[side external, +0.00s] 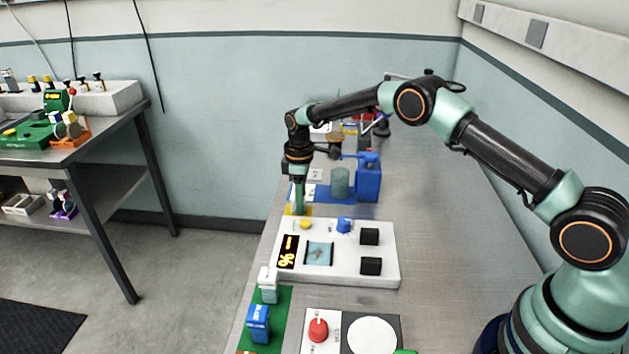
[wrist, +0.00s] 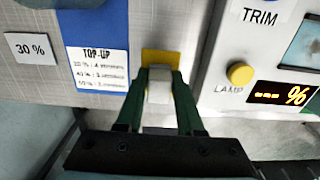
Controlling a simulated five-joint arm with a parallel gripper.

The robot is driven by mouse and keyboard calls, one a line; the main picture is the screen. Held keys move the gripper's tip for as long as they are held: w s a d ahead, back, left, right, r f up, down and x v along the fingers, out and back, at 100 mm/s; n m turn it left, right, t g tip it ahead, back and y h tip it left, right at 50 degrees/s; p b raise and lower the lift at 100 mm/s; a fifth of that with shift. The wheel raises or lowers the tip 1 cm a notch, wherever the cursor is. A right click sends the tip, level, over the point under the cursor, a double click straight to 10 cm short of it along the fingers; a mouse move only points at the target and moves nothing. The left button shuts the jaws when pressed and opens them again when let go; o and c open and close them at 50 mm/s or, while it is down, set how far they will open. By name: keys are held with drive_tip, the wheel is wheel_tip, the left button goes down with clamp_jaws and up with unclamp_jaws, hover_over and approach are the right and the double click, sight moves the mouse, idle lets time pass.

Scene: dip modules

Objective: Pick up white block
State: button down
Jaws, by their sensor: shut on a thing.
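The white block (wrist: 160,92) shows in the wrist view between the two green fingers of my gripper (wrist: 160,80). The fingers are shut on its sides. A yellow patch (wrist: 161,58) lies just beyond the block on the bench. In the side view, my gripper (side external: 298,206) points down at the left edge of the bench, behind the white panel. The block is hidden by the fingers there. I cannot tell whether the block touches the bench.
The white panel (side external: 349,271) with a yellow button, blue knob and display stands close beside my gripper. A blue top-up card (wrist: 98,55) and a 30 % label (wrist: 30,47) lie on the other side. A blue dispenser (side external: 368,180) stands farther back. The right side of the bench is clear.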

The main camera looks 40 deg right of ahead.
wheel_tip(320, 180, up, 20)
idle(0.5)
